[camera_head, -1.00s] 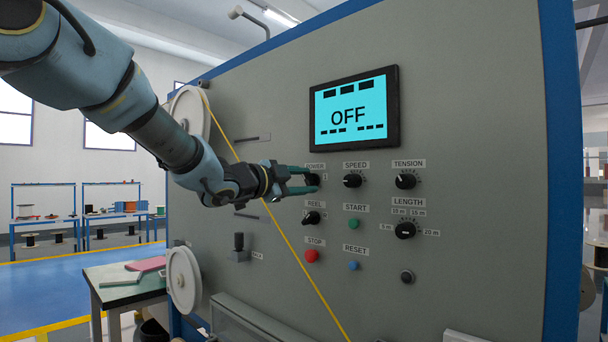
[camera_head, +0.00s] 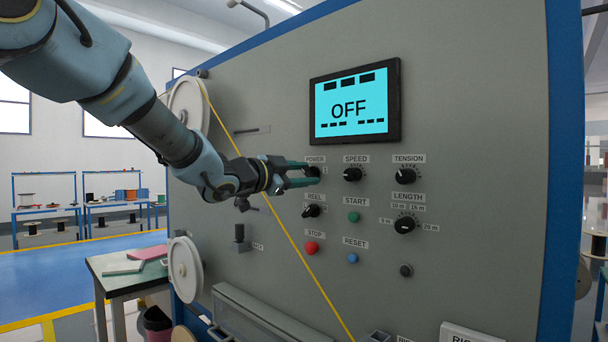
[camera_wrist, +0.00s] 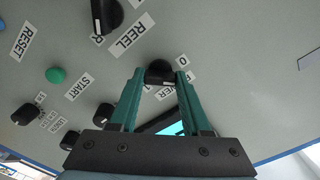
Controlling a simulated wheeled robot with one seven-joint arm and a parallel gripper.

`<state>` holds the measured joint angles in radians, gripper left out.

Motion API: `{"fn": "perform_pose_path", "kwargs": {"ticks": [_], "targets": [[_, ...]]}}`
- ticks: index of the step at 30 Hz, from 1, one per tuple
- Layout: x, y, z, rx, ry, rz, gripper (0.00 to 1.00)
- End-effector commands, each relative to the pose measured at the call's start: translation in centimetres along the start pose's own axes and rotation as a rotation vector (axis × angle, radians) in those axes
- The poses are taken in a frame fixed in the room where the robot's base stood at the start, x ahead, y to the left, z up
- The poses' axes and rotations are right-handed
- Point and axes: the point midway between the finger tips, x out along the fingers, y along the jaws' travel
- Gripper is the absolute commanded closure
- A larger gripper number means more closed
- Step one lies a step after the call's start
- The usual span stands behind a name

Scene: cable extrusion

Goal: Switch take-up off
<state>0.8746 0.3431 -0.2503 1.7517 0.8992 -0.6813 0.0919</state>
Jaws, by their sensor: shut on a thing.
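The grey take-up panel (camera_head: 470,240) fills the middle of the head view. Its screen (camera_head: 349,108) reads OFF. My gripper (camera_head: 310,176) is at the POWER knob, with its two green fingers on either side of it. In the wrist view the gripper (camera_wrist: 159,78) is shut on the black POWER knob (camera_wrist: 159,70), near the "0" mark. The fingers partly cover the knob and its label.
Near the gripper are the SPEED knob (camera_head: 353,174), REEL knob (camera_head: 312,211), green START button (camera_head: 354,217) and red STOP button (camera_head: 312,248). A yellow cable (camera_head: 292,242) runs diagonally down the panel from a white pulley (camera_head: 187,105).

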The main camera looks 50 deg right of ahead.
Motion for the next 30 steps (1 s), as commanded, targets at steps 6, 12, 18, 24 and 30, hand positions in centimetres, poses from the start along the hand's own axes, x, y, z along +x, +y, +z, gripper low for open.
{"fn": "perform_pose_path", "kwargs": {"ticks": [6,12,18,24,30], "targets": [[0.0,0.1,0.2,-0.002,-0.003,0.001,0.35],[0.0,0.0,0.1,-0.001,-0.001,0.001,0.22],[-0.2,0.0,0.1,0.0,-0.001,0.0,0.22],[-2.9,0.1,0.2,0.003,-0.002,-0.002,0.22],[-6.9,0.1,0.2,0.003,-0.002,-0.003,0.22]]}}
